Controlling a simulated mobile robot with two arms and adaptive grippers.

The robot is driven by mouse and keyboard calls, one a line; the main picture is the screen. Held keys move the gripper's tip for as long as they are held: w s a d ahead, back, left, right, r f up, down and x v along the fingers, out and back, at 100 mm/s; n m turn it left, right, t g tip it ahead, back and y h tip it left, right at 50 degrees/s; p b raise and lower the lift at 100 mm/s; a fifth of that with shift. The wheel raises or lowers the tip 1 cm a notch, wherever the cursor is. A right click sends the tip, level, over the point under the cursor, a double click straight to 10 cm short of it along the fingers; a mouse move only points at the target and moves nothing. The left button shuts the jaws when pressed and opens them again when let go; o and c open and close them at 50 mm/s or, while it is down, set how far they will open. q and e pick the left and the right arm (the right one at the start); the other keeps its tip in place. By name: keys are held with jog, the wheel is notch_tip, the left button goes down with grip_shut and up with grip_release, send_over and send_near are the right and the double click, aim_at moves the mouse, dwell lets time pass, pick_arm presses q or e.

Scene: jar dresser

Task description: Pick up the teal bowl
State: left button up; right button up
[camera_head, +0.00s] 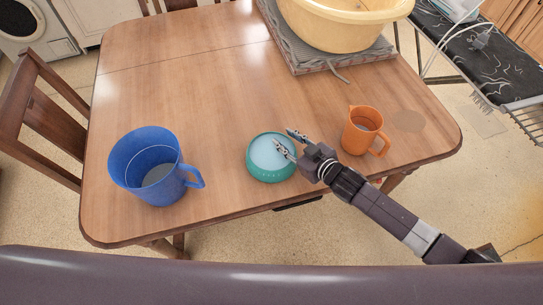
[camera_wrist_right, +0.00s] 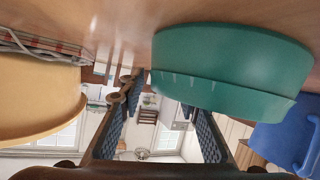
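The teal bowl (camera_head: 270,172) stands upright on the wooden table near its front edge, with a pale interior. It also shows large in the right wrist view (camera_wrist_right: 230,72), which is upside down. My right gripper (camera_head: 284,139) comes in from the right, over the bowl's right rim. Its two fingers are apart with nothing between them, and they also show in the right wrist view (camera_wrist_right: 162,98). I cannot tell whether a finger touches the rim. My left gripper is not in view.
A blue mug (camera_head: 146,181) stands left of the bowl and an orange mug (camera_head: 359,139) stands to the right, close to my right arm. A cream basin (camera_head: 335,30) sits on a grey folded cloth (camera_head: 293,55) at the back. The table's middle (camera_head: 200,85) is clear.

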grip_shut()
jog(key=shift+r, duration=0.1)
dwell(0.5)
